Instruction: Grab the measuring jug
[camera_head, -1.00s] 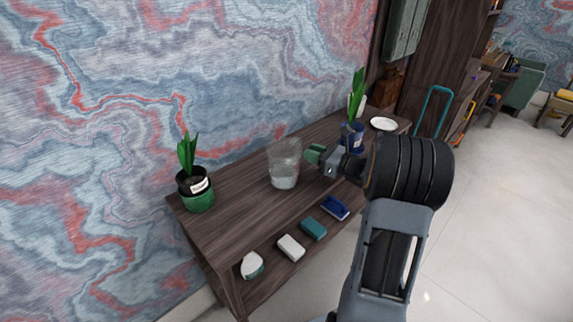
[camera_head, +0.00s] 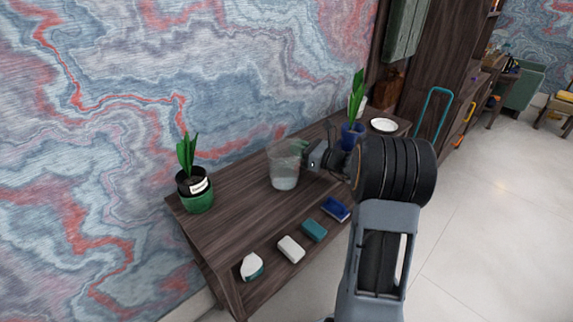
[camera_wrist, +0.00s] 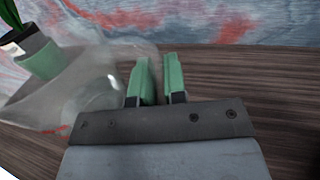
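The measuring jug (camera_head: 284,178) is a clear see-through vessel standing upright on the dark wooden desk (camera_head: 240,195). My gripper (camera_head: 300,145) reaches in from the right at the jug's upper right side. In the wrist view, the jug (camera_wrist: 88,92) fills the left side, and its faint edge runs to the gap between my green fingers (camera_wrist: 159,75). The fingers are close together with a narrow gap between them. I cannot tell whether they touch the jug's wall. The jug's handle is not clearly visible.
A plant in a green pot (camera_head: 198,202) stands at the desk's left end. A plant in a blue pot (camera_head: 352,137) and a white plate (camera_head: 383,125) are to the right, behind my arm. The patterned wall is close behind.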

